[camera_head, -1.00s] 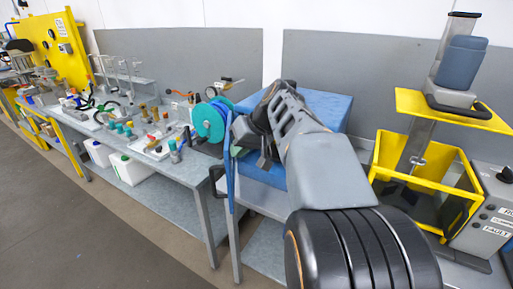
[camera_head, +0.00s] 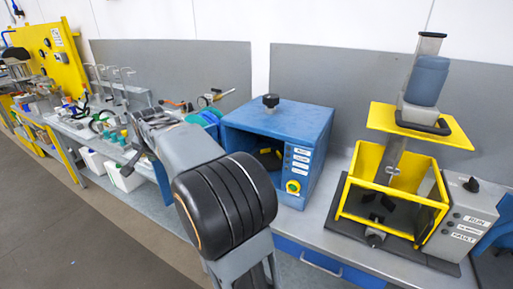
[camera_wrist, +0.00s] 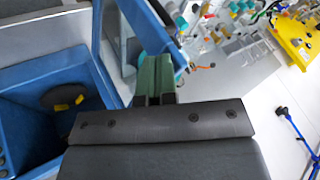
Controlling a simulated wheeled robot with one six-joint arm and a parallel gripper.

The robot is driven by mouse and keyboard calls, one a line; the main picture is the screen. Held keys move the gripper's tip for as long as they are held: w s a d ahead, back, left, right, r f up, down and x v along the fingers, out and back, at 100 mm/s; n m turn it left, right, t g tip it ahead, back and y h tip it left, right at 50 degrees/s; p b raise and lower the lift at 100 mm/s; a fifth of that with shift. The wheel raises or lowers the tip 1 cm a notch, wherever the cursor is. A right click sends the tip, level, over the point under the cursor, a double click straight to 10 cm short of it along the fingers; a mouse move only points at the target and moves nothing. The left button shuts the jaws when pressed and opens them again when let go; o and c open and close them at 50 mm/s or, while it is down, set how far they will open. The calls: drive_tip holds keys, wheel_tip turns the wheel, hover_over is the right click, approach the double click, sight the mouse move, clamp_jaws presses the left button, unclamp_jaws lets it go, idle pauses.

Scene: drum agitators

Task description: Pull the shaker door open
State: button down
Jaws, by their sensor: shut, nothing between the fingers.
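The shaker is a blue box (camera_head: 318,135) on the bench, its front opening uncovered in the head view. Its dark interior also shows at the left of the wrist view (camera_wrist: 30,97). The door is a blue frame with a clear pane (camera_wrist: 118,48), swung out to the left of the opening. In the head view only a blue strip of the door (camera_head: 161,182) shows left of my arm; the rest is hidden. My gripper (camera_wrist: 153,78) is shut and empty, with its green fingertips at the door's outer edge. I cannot tell whether they touch it.
A yellow-framed machine (camera_head: 392,190) stands right of the shaker, with a grey control box (camera_head: 462,215) beside it. Bottles, fittings and stands crowd the bench at left. The floor (camera_head: 60,225) in front is clear.

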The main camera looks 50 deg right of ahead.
drive_tip(key=shift+w+p, duration=0.3)
drive_tip(key=shift+w, duration=0.8)
